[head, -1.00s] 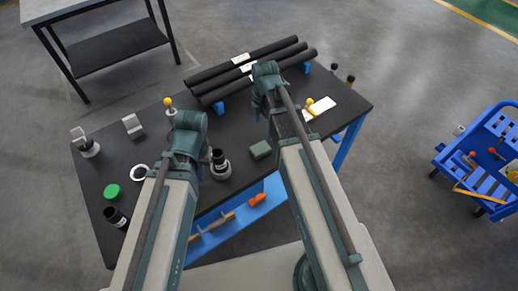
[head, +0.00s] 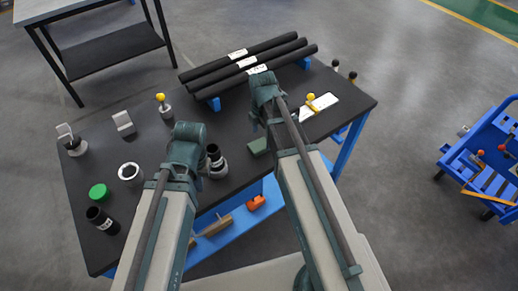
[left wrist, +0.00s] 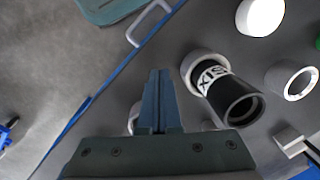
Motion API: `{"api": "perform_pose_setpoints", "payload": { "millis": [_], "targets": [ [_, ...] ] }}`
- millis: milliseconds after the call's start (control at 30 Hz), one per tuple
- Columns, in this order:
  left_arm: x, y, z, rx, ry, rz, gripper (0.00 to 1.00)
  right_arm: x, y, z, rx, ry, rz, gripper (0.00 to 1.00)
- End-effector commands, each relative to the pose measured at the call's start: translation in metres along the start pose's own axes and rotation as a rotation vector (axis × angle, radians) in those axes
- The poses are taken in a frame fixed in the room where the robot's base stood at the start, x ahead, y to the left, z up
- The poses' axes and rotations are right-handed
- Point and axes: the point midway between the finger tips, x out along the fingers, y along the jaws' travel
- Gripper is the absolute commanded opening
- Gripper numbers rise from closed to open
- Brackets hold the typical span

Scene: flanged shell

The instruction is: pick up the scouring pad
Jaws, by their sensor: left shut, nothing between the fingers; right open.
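The scouring pad (head: 257,146) is a small green block lying on the dark tabletop in the head view. My right arm partly covers its right side. I cannot make it out in the left wrist view. My left gripper (left wrist: 159,76) shows in the left wrist view with its fingers shut and nothing between them, beside a black cylinder. In the head view its fingers are hidden behind my left arm. My right arm reaches over the table just right of the pad, but its gripper fingers do not show.
Several black bars (head: 247,68) lie on blue supports at the back. A black cylinder in a grey base (head: 217,168) stands left of the pad. A white ring (head: 131,172) and a green disc (head: 98,191) lie further left. A blue cart (head: 484,158) stands at right.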

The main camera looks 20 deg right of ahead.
Motion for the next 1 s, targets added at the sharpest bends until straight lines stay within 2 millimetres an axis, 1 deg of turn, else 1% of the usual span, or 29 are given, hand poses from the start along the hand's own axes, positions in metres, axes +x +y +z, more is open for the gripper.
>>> {"api": "perform_pose_setpoints", "payload": {
  "millis": [33,300,400,667,700,767,900,967,1000],
  "targets": [
    [0.007,0.001,0.000,0.000,0.000,0.000,0.00,0.007,0.001,0.000,0.000,0.000,0.000,1.00],
    [0.040,0.004,-0.002,0.000,0.000,0.000,0.00,0.041,0.006,-0.002,0.001,0.000,0.000,1.00],
    [0.048,0.005,-0.003,0.000,0.000,0.000,0.00,0.049,0.006,-0.002,0.000,0.000,0.000,1.00],
    [0.048,0.005,-0.003,0.000,0.000,0.000,0.00,0.048,0.006,-0.002,0.000,0.000,0.000,1.00],
    [0.048,0.004,-0.003,0.000,0.000,0.000,0.00,0.048,0.006,-0.002,0.000,0.000,0.000,0.98],
    [0.048,0.005,-0.003,0.000,0.000,0.000,0.00,0.048,0.006,-0.002,0.000,0.000,0.000,0.87],
    [0.048,0.005,-0.003,0.000,0.000,0.000,0.00,0.048,0.006,-0.002,0.000,0.000,0.000,0.62],
    [0.048,0.004,-0.003,0.000,0.000,0.000,0.00,0.048,0.006,-0.002,0.000,0.000,0.000,0.51],
    [0.048,0.004,-0.003,0.000,0.000,0.000,0.00,0.048,0.006,-0.002,0.000,0.000,0.000,0.44]
  ]
}}
